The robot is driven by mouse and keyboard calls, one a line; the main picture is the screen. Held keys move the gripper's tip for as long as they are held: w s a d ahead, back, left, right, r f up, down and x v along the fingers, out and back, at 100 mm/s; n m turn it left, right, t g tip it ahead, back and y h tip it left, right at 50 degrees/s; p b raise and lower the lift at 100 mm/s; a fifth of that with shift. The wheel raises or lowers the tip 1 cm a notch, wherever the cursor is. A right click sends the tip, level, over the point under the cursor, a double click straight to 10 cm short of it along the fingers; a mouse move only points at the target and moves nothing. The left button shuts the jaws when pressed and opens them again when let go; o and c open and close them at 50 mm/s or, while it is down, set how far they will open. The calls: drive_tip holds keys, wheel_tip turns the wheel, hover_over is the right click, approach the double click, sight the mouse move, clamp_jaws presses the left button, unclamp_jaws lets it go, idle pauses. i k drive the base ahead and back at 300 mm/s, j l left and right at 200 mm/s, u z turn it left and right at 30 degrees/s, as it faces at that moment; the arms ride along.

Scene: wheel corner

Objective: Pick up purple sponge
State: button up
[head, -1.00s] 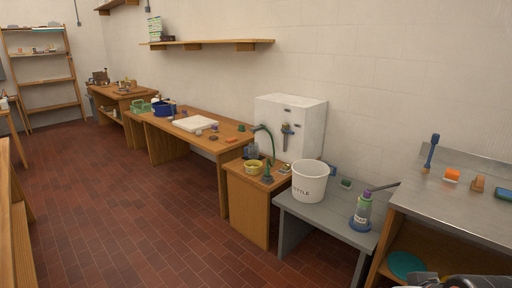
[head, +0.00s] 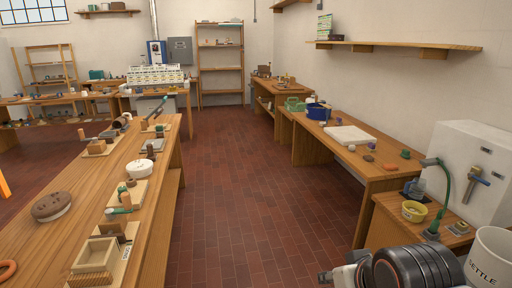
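A small purple-blue piece (head: 372,146) lies on the long wooden bench to the right, near the white slab; it is too small to tell surely whether it is the purple sponge. My arm shows at the bottom right edge of the head view, dark and grey. Its grey end (head: 338,275) is over the floor, far from the bench and cut off by the frame's lower edge. I cannot make out the fingertips or anything held.
The long bench (head: 340,160) also holds a white slab (head: 348,135), a blue basin (head: 318,111) and small pieces. A yellow bowl (head: 414,211) and a white bucket (head: 490,268) are at right. A workbench (head: 75,200) runs along the left. The brick floor (head: 245,190) between is clear.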

sight(370, 148)
drive_tip(key=i+z, duration=0.35)
drive_tip(key=i, duration=0.2)
drive_tip(key=i+j+z, duration=0.3)
drive_tip(key=i, duration=0.25)
drive_tip(key=i+j+z, duration=0.35)
drive_tip(key=i, duration=0.15)
drive_tip(key=i+j+z, duration=0.3)
drive_tip(key=i, duration=0.2)
